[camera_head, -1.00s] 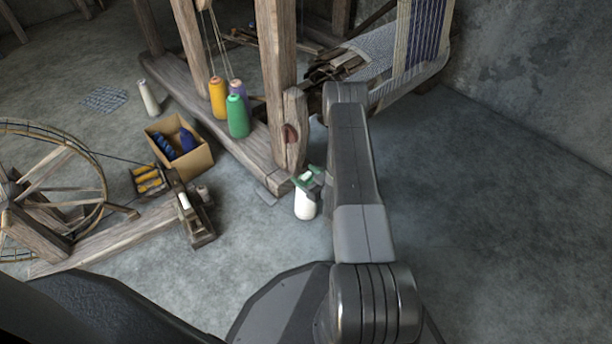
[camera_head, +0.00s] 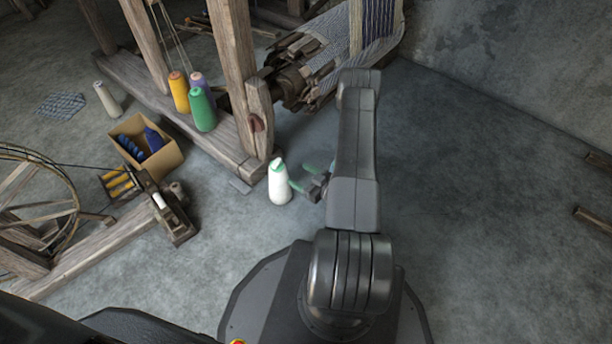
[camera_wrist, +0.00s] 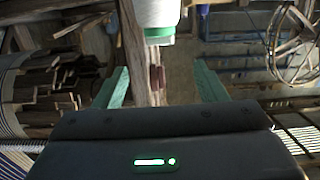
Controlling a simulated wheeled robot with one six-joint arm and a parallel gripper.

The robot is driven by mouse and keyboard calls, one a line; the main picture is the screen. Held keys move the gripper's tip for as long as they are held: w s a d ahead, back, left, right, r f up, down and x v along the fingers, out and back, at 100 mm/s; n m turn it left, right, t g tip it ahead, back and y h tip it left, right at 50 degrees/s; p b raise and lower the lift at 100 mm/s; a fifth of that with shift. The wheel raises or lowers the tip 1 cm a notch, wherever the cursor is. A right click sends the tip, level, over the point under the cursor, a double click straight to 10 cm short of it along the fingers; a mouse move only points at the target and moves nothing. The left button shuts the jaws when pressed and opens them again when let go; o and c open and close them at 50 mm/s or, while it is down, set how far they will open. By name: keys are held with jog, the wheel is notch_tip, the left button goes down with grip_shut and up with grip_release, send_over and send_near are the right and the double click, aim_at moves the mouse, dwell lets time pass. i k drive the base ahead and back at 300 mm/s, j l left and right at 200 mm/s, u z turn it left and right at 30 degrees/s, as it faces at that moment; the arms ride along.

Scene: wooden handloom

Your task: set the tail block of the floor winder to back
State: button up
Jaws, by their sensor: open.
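The floor winder stands at the left of the head view, with its spoked wheel (camera_head: 35,205) and a low wooden beam (camera_head: 85,262). The tail block appears to be the dark wooden block (camera_head: 172,215) at the beam's right end, beside a small white spool; its exact setting is too small to tell. My gripper (camera_head: 312,185) has green fingers and is open and empty, well to the right of that block. In the wrist view my fingers (camera_wrist: 160,88) are spread apart.
The loom's wooden frame (camera_head: 215,132) stands behind the cone, with several coloured yarn cones on it. An open box (camera_head: 173,157) of blue yarn and a tray of yellow bobbins (camera_head: 118,184) lie near the winder. Floor at the right is mostly clear.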

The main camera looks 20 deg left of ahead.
aim_at(166, 212)
jog(key=u, duration=2.8)
